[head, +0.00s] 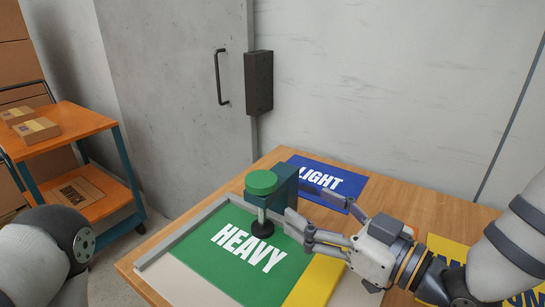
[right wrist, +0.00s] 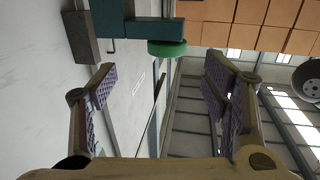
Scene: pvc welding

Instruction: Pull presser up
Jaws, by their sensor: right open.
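The presser has a round green top (head: 261,183), a dark teal body (head: 285,184) and a black round foot (head: 262,228) below on a thin stem. It stands over the green "HEAVY" panel (head: 215,257). In the right wrist view, the green top (right wrist: 167,48) and teal body (right wrist: 154,28) show ahead between the fingers. My right gripper (head: 300,206) is open, just right of the presser in the head view, with its fingertips close to the teal body. I cannot tell whether they touch it. My left arm shows at the lower left, but its gripper is out of view.
The wooden table (head: 300,160) carries a blue "LIGHT" panel (head: 325,182) behind the gripper and yellow panels (head: 316,283) near it. A grey rail (head: 180,232) borders the green panel. An orange cart (head: 75,137) with boxes stands left; a wall is behind.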

